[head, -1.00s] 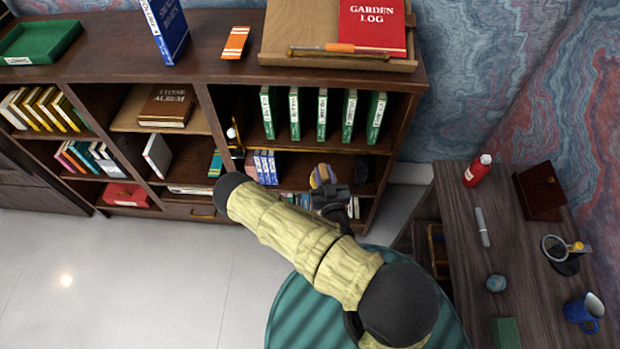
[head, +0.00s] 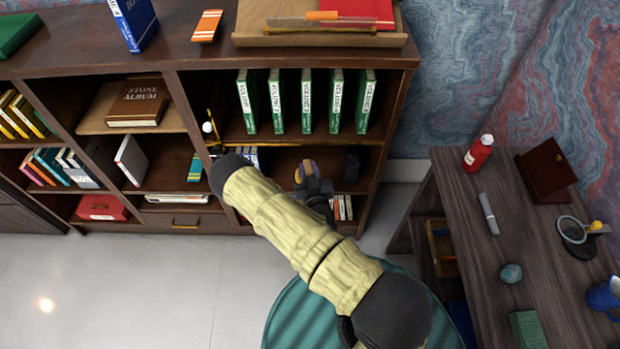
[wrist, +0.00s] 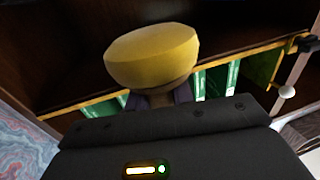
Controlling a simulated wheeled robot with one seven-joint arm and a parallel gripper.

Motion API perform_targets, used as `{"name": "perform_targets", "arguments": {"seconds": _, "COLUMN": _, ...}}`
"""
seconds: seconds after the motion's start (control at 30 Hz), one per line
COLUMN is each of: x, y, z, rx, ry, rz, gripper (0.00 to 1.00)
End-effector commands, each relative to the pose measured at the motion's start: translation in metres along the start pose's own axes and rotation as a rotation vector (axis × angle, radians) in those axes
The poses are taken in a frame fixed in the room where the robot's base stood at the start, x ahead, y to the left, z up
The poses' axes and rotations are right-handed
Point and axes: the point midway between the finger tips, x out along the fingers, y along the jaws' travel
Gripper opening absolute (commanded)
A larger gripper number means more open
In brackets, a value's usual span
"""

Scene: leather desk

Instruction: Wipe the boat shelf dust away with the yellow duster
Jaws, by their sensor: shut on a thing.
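My gripper (head: 306,178) is shut on the yellow duster (wrist: 152,55), whose rounded yellow head fills the upper middle of the wrist view. In the head view the duster (head: 299,173) is small and partly hidden by the gripper. The gripper is at the opening of the right bay of the bookcase, below the shelf board (head: 310,141) with the green volumes. I cannot make out a boat or any dust, and I cannot tell whether the duster touches a surface.
Green volumes (head: 305,100) stand above the gripper. A dark object (head: 351,166) is to its right in the same bay, and small books (head: 343,207) are below. A white ball (head: 207,127) is by the left divider. A desk (head: 465,215) stands at right.

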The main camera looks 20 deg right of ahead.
Motion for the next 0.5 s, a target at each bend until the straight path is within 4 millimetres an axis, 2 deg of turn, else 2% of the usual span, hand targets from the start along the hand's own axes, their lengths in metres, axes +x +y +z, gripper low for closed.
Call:
{"name": "perform_targets", "arguments": {"seconds": 0.03, "x": 0.006, "y": 0.001, "z": 0.016, "rx": 0.003, "ry": 0.004, "rz": 0.005, "gripper": 0.0}}
{"name": "perform_targets", "arguments": {"seconds": 0.5, "x": 0.052, "y": 0.009, "z": 0.069, "rx": 0.003, "ry": 0.004, "rz": 0.007, "gripper": 0.0}}
